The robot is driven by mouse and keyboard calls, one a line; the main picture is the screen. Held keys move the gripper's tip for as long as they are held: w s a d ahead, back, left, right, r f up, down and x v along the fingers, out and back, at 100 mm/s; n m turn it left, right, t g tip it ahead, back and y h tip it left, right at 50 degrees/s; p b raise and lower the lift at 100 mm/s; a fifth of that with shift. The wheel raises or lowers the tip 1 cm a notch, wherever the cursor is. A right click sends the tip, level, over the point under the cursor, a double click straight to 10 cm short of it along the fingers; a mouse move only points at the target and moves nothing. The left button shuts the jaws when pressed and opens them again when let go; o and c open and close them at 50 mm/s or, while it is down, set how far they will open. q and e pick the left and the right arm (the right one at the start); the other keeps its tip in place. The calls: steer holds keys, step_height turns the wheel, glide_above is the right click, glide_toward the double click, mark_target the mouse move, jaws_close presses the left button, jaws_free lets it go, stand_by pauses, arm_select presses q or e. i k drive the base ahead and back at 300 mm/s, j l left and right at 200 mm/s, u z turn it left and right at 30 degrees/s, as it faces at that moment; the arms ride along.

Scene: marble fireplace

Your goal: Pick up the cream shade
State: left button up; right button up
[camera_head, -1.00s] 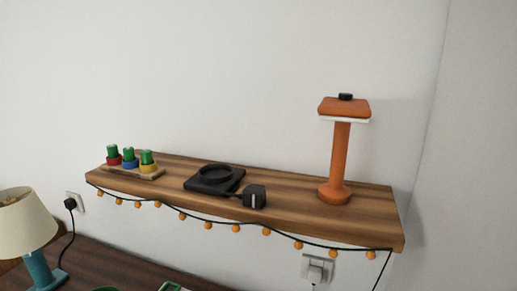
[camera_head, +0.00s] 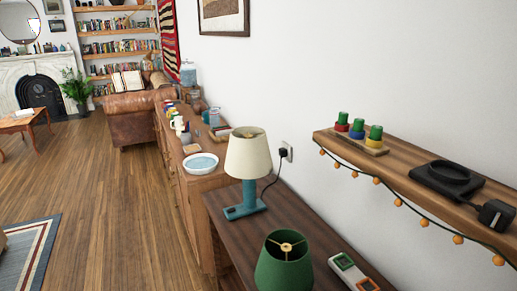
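The cream shade (camera_head: 247,158) sits upright on a teal lamp base (camera_head: 245,202), which stands on the dark wooden table (camera_head: 305,215). Its cord runs to a wall outlet (camera_head: 286,151) at its right. A green shade (camera_head: 284,265) stands in front of it on the same table, with its open top and brass fitting showing. Neither of my grippers shows in the head view.
A controller-like object (camera_head: 352,270) lies on the table. A sideboard with a white bowl (camera_head: 200,163) stands behind. The wooden floor (camera_head: 115,225) at left is open.

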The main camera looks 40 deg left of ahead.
mark_target(247, 159)
steer(key=j+u, duration=0.1)
steer(key=u, duration=0.3)
steer(key=k+j+u, duration=0.1)
steer(key=u, duration=0.3)
steer(key=j+u, duration=0.15)
steer(key=u, duration=0.25)
